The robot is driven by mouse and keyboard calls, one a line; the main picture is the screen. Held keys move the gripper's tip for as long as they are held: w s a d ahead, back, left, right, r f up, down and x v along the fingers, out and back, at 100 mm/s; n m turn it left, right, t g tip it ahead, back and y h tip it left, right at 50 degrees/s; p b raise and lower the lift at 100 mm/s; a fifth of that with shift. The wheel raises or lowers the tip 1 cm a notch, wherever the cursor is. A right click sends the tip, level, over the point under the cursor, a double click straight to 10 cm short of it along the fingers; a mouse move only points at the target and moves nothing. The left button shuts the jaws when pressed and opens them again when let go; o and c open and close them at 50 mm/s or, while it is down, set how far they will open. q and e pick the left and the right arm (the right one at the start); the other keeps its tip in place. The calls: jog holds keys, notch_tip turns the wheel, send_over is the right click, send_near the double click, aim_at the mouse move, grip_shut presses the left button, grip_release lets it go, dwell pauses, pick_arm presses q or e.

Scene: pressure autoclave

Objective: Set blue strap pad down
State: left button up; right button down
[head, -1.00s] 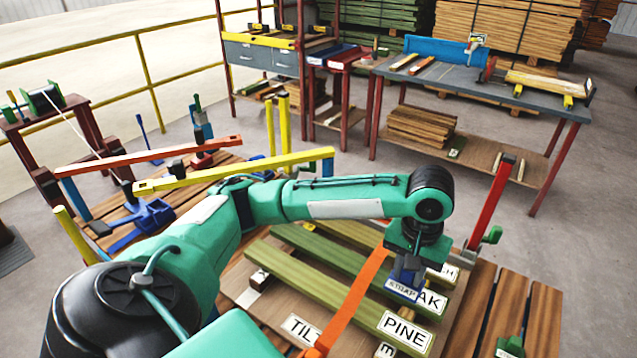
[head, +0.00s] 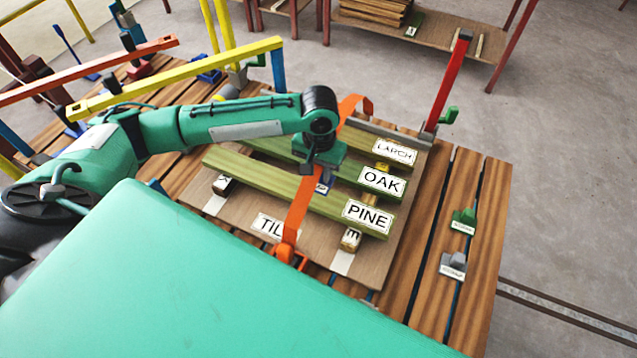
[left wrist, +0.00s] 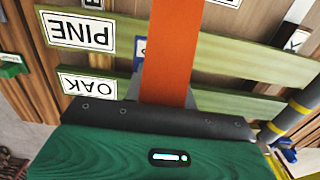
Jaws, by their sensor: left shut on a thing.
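The blue strap pad (head: 322,187) is mostly hidden under my left gripper (head: 319,176); only a small blue and white labelled part shows. A blue edge of it also shows in the left wrist view (left wrist: 139,50), beside the orange strap (left wrist: 168,55). My left gripper is shut on the pad over the middle of the green boards. I cannot tell whether the pad touches a board. The orange strap (head: 298,212) crosses the boards at the gripper. The boards carry PINE (head: 368,216), OAK (head: 382,182) and LARCH (head: 395,152) labels. My right gripper is out of view.
A green block (head: 464,219) and a grey block (head: 453,264) sit on the slatted deck at right. A red upright post (head: 449,82) stands at the stack's far right corner. A yellow bar (head: 180,76) runs behind my left arm.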

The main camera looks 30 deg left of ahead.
aim_at(319, 186)
pick_arm(q)
notch_tip(319, 186, down, 6)
jog(key=shift+f, duration=0.2)
dwell(0.3)
jog(key=o, duration=1)
jog(key=shift+f, duration=0.1)
notch_tip(319, 186, up, 12)
jog(key=shift+r, duration=0.2)
